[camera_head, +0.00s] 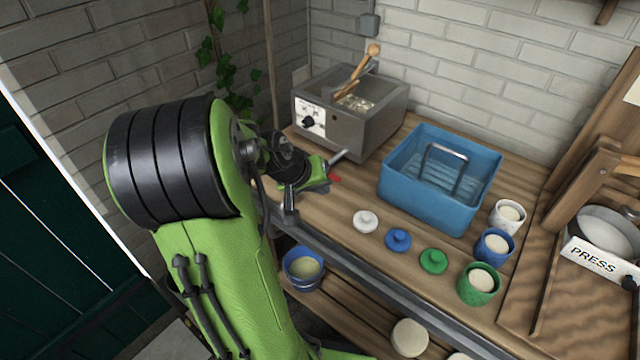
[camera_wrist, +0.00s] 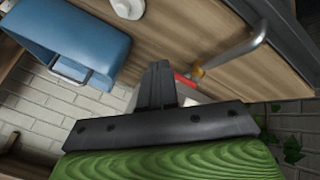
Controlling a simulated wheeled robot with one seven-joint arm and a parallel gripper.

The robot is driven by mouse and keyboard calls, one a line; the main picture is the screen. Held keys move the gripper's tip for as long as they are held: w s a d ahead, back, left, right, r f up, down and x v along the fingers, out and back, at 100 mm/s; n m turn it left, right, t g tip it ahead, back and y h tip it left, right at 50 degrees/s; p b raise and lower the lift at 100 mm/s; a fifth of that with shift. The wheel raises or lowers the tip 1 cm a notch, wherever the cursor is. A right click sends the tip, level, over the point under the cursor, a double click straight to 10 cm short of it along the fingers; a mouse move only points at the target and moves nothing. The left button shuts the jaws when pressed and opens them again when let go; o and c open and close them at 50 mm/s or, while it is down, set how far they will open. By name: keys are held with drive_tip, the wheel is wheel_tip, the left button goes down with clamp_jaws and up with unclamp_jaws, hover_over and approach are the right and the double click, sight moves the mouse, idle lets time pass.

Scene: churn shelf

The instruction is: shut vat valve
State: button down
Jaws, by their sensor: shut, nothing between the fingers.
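The vat (camera_head: 355,115) is a grey metal box with a front dial and a wooden stick in it, at the back left of the bench in the head view. A metal pipe (camera_head: 338,157) and a small red piece (camera_head: 335,179), apparently the valve's parts, show beside my gripper. In the wrist view the pipe (camera_wrist: 235,60) runs to the upper right from a brass joint, with the red piece (camera_wrist: 185,81) close beside my fingers. My gripper (camera_head: 290,213) is shut and empty; its fingers (camera_wrist: 159,66) show in the wrist view. They partly hide the valve, and contact cannot be told.
A blue tub (camera_head: 430,200) stands right of the vat; it shows in the wrist view (camera_wrist: 75,40). White (camera_head: 365,221), blue (camera_head: 398,240) and green (camera_head: 433,261) lids lie in front. Several filled cups stand right, beside the press (camera_head: 600,262). A blue pot (camera_head: 303,268) sits below the bench edge.

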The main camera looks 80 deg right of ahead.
drive_tip(key=a+r, duration=0.1)
drive_tip(key=r, duration=0.1)
drive_tip(key=a+r+p, duration=0.1)
drive_tip(key=a, duration=0.1)
drive_tip(key=shift+s+a+r, duration=0.1)
drive_tip(key=shift+s+r, duration=0.05)
drive_tip(key=shift+r, duration=0.25)
